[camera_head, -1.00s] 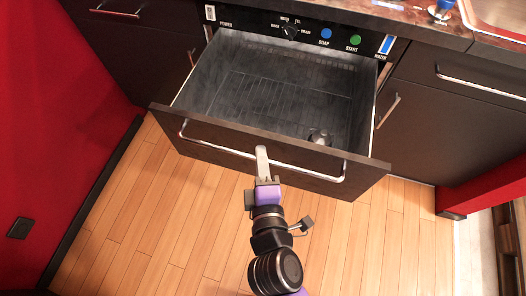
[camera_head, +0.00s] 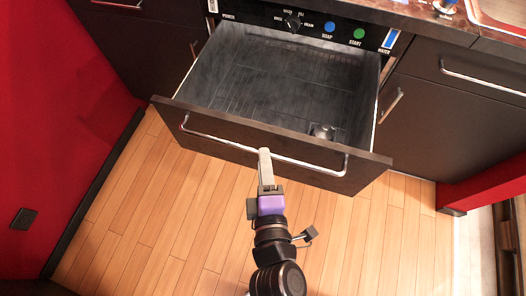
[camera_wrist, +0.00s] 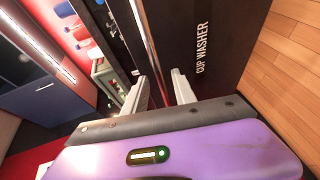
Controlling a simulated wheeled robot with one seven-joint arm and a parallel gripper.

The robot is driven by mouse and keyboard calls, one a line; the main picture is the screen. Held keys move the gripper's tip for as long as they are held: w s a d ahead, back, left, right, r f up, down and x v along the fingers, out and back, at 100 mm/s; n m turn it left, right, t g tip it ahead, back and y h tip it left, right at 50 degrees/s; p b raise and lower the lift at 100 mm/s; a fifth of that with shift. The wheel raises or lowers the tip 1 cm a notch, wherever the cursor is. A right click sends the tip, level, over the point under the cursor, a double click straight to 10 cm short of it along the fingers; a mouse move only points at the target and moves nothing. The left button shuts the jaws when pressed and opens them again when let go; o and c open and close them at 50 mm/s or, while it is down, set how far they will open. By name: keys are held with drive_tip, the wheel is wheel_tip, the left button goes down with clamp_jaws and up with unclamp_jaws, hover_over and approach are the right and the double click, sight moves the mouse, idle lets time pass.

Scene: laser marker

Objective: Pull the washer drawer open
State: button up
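The washer drawer (camera_head: 335,143) is dark-fronted and stands pulled far out from under the control panel, its grey inside and wire rack (camera_head: 270,92) showing. A chrome bar handle (camera_head: 215,137) runs across its front. My gripper (camera_head: 265,153) is at the middle of the handle, its light fingertips overlapping the bar. In the wrist view my gripper (camera_wrist: 160,90) has its two fingers apart, with the handle bar (camera_wrist: 145,30) running down toward the gap between them. The fingers look open, not pressed on the bar. The drawer front reading "CUP WASHER" (camera_wrist: 205,45) is beside the right finger.
The control panel (camera_head: 265,18) with a dial and blue and green buttons is above the drawer. A handled cabinet (camera_head: 450,110) is at the right and a red wall (camera_head: 50,130) at the left. A small metallic item (camera_head: 322,131) is in the drawer. Wooden floor (camera_head: 140,210) in front is clear.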

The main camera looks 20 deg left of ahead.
drive_tip(key=shift+v, duration=2.2)
